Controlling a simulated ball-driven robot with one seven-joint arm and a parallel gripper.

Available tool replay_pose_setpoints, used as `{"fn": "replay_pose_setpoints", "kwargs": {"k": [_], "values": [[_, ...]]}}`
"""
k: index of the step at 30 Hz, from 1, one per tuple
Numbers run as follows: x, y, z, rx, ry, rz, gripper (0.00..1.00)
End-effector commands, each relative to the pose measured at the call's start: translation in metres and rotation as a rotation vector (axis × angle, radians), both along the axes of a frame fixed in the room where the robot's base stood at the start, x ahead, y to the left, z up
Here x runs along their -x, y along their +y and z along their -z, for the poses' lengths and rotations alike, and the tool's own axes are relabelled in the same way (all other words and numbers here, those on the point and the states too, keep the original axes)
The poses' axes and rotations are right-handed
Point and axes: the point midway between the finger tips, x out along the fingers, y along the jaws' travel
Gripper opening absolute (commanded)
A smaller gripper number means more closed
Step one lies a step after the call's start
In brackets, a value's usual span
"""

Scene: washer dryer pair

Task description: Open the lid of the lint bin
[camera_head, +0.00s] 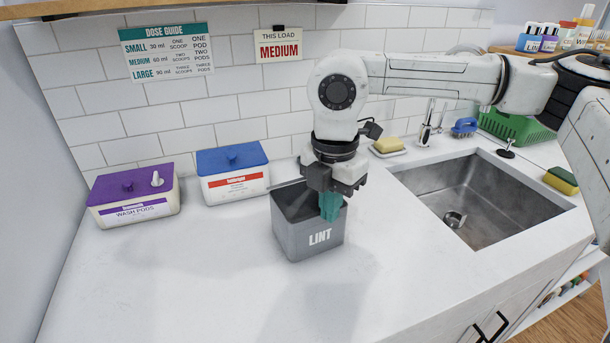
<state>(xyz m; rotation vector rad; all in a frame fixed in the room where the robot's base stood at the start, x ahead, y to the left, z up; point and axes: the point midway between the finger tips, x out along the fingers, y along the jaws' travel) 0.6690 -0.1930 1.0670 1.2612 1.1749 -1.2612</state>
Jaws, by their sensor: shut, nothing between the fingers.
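The grey lint bin (308,242) stands upright on the white counter, with the word LINT on its front. Its top looks open, and part of its dark inside shows at the left. A thin grey edge along the back left of the rim looks like the lid (287,186), raised, but my gripper hides most of it. My gripper (330,213) points down at the right part of the bin's opening. Its teal fingers are shut with nothing between them. Whether they touch the rim or the lid I cannot tell.
A purple-lidded wash pods box (135,210) and a blue-lidded box (235,186) stand to the left. The front left counter is clear.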

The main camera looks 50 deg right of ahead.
Motion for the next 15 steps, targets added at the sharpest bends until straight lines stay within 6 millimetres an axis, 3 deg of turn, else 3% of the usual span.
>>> {"fn": "replay_pose_setpoints", "kwargs": {"k": [15], "values": [[-0.02, -0.011, 0.001, 0.0, 0.001, 0.0, 0.0]]}}
